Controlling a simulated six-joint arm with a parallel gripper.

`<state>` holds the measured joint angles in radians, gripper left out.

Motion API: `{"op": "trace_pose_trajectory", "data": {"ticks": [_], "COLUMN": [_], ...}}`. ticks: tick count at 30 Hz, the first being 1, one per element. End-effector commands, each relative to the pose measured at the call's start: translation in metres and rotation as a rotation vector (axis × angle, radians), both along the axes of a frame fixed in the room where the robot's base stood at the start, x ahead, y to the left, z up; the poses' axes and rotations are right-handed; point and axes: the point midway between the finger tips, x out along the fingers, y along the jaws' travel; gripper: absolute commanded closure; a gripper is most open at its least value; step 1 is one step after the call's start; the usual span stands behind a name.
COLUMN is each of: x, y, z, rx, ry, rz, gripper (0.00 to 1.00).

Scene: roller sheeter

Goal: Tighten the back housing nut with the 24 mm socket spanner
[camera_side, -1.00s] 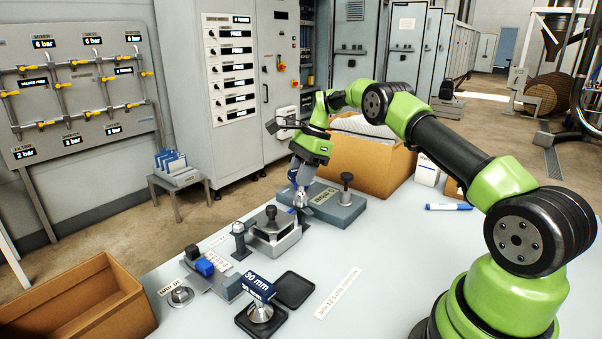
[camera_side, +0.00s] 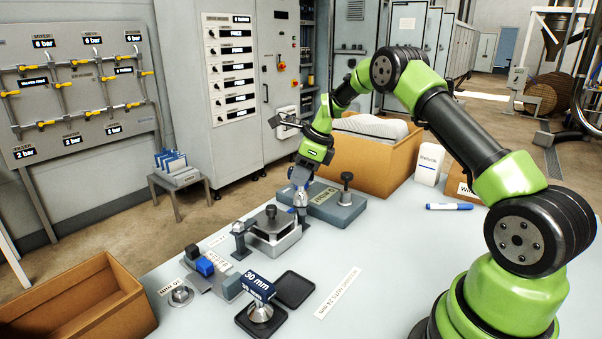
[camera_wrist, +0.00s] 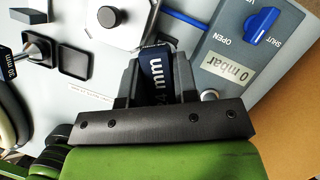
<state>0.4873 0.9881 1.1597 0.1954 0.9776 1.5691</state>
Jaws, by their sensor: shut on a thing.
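My gripper (camera_side: 302,176) is shut on the 24 mm socket spanner, whose blue label reading "mm" (camera_wrist: 157,75) shows between the jaws in the wrist view. In the side view the spanner's metal socket (camera_side: 300,198) points down at the back end of the grey housing (camera_side: 275,243), beside the valve block. The back housing nut is hidden, and I cannot tell how far the socket sits over it. The housing's dark knob (camera_wrist: 107,17) shows in the wrist view.
The grey valve block (camera_side: 322,205) stands close behind the socket, with a blue lever (camera_wrist: 262,26) and a "0 mbar" display (camera_wrist: 227,70). The 30 mm spanner (camera_side: 260,308) stands on a dark tray at the front. A cardboard box (camera_side: 375,165) is behind. The right tabletop is mostly clear.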

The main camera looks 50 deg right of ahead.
Motion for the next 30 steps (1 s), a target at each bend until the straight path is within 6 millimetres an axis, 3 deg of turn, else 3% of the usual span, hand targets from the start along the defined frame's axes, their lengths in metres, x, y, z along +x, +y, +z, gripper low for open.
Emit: {"op": "trace_pose_trajectory", "data": {"ticks": [8, 18, 30], "x": [0.0005, 0.0003, 0.0003], "y": [0.0001, 0.0003, 0.0003], "z": [0.0007, 0.0007, 0.0006], "rx": [0.001, 0.0, 0.001], "ry": [-0.002, -0.001, -0.001], "rz": [-0.02, -0.311, -0.391], "gripper": [1.0, 1.0, 1.0]}}
